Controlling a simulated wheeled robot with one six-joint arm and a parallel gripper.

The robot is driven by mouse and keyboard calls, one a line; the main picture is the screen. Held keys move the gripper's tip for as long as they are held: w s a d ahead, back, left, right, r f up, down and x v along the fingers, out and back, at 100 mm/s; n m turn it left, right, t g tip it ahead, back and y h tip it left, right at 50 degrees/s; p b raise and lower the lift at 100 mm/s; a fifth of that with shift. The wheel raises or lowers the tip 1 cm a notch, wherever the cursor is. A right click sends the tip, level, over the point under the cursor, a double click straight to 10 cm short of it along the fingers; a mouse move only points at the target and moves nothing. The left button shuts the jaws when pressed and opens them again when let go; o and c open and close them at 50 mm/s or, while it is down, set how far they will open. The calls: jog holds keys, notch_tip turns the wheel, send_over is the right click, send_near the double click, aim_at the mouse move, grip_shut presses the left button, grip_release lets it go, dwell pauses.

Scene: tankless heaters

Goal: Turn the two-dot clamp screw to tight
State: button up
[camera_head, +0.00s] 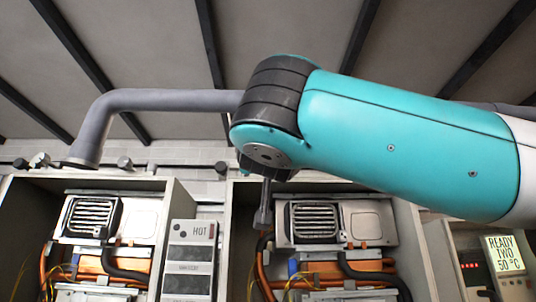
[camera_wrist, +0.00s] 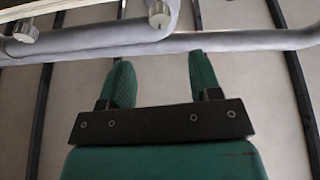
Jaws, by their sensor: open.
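In the wrist view my gripper (camera_wrist: 160,68) is open, its two green fingers spread apart with nothing between them. A grey pipe crosses beyond the fingertips. A round slotted knob (camera_wrist: 160,14) sits on it, above the gap between the fingers, and a second knob (camera_wrist: 25,33) is at the upper left. In the head view small knobs show along the wall, one at the far left (camera_head: 38,160) and one nearer the middle (camera_head: 125,163). No dot marks are legible on any knob, so I cannot tell which is the two-dot screw. My arm hides part of the wall.
Two open heater cabinets stand below, left (camera_head: 100,215) and middle (camera_head: 320,220). A HOT panel (camera_head: 190,235) stands between them. A thick grey pipe (camera_head: 165,100) runs behind my arm and bends down at left.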

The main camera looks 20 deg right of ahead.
jog(key=p+x, duration=0.6)
jog(key=x, duration=0.6)
jog(key=shift+w+p, duration=0.2)
jog(key=shift+p, duration=0.15)
jog(key=shift+c, duration=0.5)
jog(key=c, duration=0.8)
jog(key=shift+f+m+g+h+b, duration=0.15)
jog(key=shift+m+g+h+b, duration=0.15)
jog(key=shift+m+h+b, duration=0.55)
jog(key=shift+c, duration=0.2)
jog(key=shift+m+g, duration=0.3)
jog(key=shift+m, duration=1.15)
jog(key=o, duration=0.9)
